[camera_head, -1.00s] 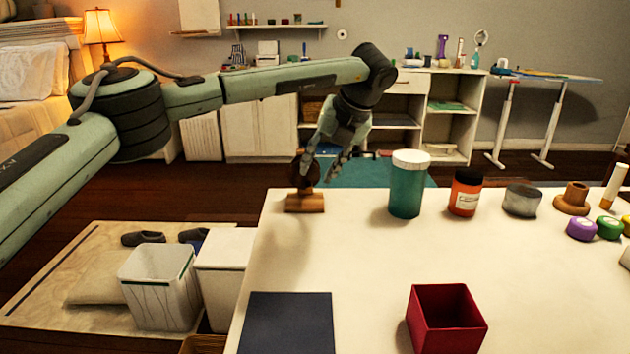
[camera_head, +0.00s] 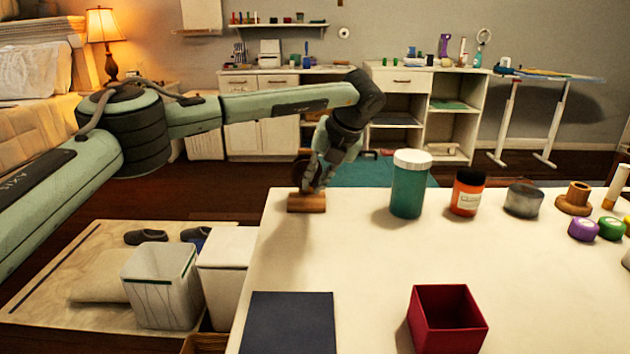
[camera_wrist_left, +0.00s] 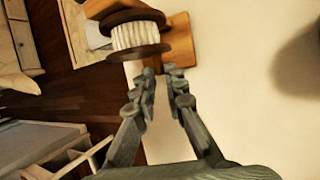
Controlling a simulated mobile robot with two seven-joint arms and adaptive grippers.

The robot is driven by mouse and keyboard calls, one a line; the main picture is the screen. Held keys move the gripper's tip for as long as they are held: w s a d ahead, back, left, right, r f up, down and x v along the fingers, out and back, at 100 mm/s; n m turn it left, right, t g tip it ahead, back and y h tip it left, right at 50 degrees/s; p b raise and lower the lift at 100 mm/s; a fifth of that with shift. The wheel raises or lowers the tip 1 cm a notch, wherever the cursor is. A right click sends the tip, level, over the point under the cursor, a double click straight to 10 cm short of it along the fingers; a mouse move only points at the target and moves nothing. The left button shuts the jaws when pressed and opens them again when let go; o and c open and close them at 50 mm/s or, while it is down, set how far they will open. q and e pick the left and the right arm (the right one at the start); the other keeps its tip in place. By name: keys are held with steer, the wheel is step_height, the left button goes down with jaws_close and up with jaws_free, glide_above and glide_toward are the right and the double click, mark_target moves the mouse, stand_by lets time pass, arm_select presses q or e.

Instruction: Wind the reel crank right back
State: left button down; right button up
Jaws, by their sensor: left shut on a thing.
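The reel (camera_head: 301,171) stands on a wooden base (camera_head: 306,202) at the table's far left corner. In the left wrist view the reel (camera_wrist_left: 136,36) shows white cord wound between two dark brown discs, with its wooden base (camera_wrist_left: 180,43) beside it. My left gripper (camera_head: 317,181) is at the reel's right side and shut on its crank. In the left wrist view the fingertips (camera_wrist_left: 160,78) meet just below the reel, around the crank (camera_wrist_left: 153,64), which is mostly hidden by them. My right gripper is in neither view.
On the white table (camera_head: 340,262) are a teal jar (camera_head: 407,190), an orange jar (camera_head: 467,196), a grey tin (camera_head: 523,201), a wooden spool (camera_head: 574,198), a red open box (camera_head: 446,320) and a dark mat (camera_head: 287,323). The table's middle is clear.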

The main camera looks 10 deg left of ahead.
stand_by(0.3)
arm_select(q)
steer(key=y, duration=0.2)
steer(key=shift+d+f+m+y, duration=0.15)
steer(key=shift+f+m+y, duration=0.15)
steer(key=shift+m, duration=0.1)
steer(key=shift+f+y+b, duration=0.2)
steer(key=shift+y+b, duration=0.3)
steer(key=shift+y, duration=0.5)
steer(key=shift+g+y, duration=0.3)
steer(key=shift+y, duration=0.1)
steer(key=shift+a+f+m+y+b, duration=0.1)
steer(key=shift+a+m+y+b, duration=0.1)
steer(key=shift+m+y+b, duration=0.3)
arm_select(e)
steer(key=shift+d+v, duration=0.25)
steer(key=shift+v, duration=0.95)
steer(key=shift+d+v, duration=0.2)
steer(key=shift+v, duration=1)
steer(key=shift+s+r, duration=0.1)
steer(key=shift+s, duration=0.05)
arm_select(q)
steer(key=c, duration=1.6)
jaws_free()
steer(key=shift+o, duration=0.2)
